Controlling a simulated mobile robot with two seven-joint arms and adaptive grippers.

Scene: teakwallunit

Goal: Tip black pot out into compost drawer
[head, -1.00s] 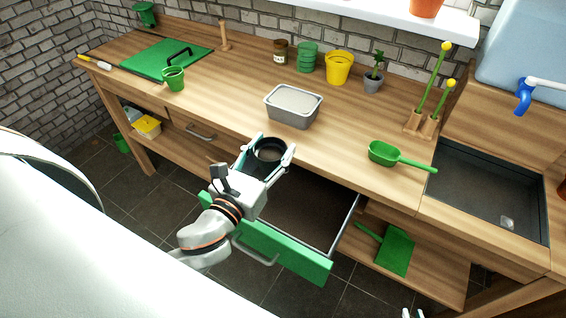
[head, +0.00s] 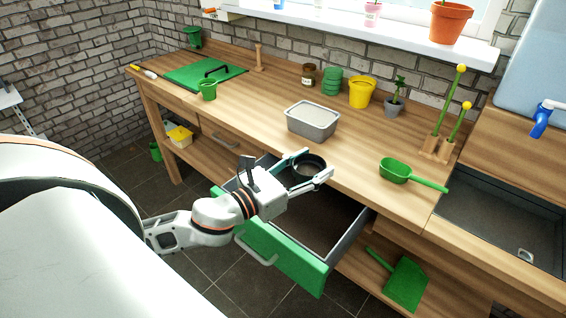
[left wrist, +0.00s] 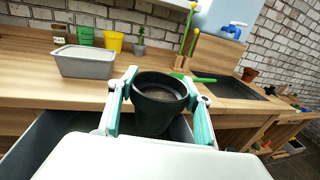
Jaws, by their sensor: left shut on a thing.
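The black pot (left wrist: 158,98) is upright between the fingers of my left gripper (head: 308,170), which is shut on it. In the left wrist view something brownish shows inside the pot. In the head view the pot (head: 309,167) is held above the back part of the open compost drawer, close to the bench's front edge. The drawer (head: 283,262) has a green front with a grey handle and is pulled out below the bench top. Its inside looks dark, and part of it is hidden by my left arm. My right gripper is not in view.
A grey tub (head: 312,124) stands on the bench just behind the pot. A green scoop (head: 396,171) lies to the right. A dustpan (head: 407,282) lies on the lower shelf.

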